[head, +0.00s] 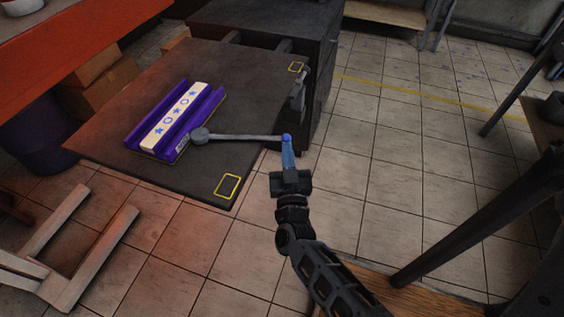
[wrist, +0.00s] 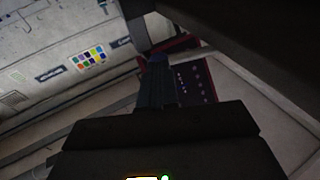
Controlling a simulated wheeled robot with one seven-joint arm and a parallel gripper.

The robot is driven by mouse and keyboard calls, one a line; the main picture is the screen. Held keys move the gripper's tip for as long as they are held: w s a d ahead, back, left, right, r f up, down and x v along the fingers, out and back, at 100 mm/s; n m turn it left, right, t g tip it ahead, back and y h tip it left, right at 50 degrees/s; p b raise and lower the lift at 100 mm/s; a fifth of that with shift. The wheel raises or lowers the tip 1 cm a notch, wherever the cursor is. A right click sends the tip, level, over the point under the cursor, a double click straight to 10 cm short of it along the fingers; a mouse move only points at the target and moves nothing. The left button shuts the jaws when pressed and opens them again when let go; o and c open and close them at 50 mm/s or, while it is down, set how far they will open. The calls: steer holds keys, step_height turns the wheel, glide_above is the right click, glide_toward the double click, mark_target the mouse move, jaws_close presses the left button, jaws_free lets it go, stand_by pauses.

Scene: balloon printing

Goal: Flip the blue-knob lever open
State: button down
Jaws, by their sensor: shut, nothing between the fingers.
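In the head view the lever (head: 240,137) is a grey bar running right from a round grey pivot (head: 199,135) beside the purple holder (head: 159,143). The blue knob (head: 286,137) is at the bar's right end, near the table's right edge. My gripper (head: 287,149) is shut and empty, with its bluish fingertips right at the knob's near side; I cannot tell whether they touch. In the wrist view my gripper (wrist: 157,75) shows as dark closed fingers, and the knob cannot be made out clearly.
The holder carries a cream strip with blue stars and rings (head: 175,118) on the dark table (head: 120,135). A dark cabinet (head: 285,40) stands behind. A white wooden frame (head: 75,255) lies at the lower left. Tiled floor (head: 400,160) is open to the right.

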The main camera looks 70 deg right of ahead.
steer(key=d+n+t+y, duration=0.1)
steer(key=d+t, duration=0.1)
steer(key=w+d+n+t+y+b, duration=0.1)
steer(key=d+t, duration=0.1)
steer(key=shift+w+d+n+y, duration=0.15)
steer(key=shift+d+n+y, duration=0.1)
steer(key=shift+n+y, duration=0.05)
steer(key=shift+w+d+b, duration=0.2)
steer(key=shift+w+d, duration=0.2)
steer(key=shift+d, duration=0.4)
steer(key=shift+w+d+b, duration=0.2)
steer(key=shift+w+d, duration=0.15)
steer(key=shift+d, duration=0.45)
steer(key=shift+w+d+b, duration=0.2)
steer(key=shift+w+d, duration=0.2)
steer(key=shift+d, duration=0.4)
steer(key=shift+s+f, duration=0.1)
steer(key=shift+f, duration=0.05)
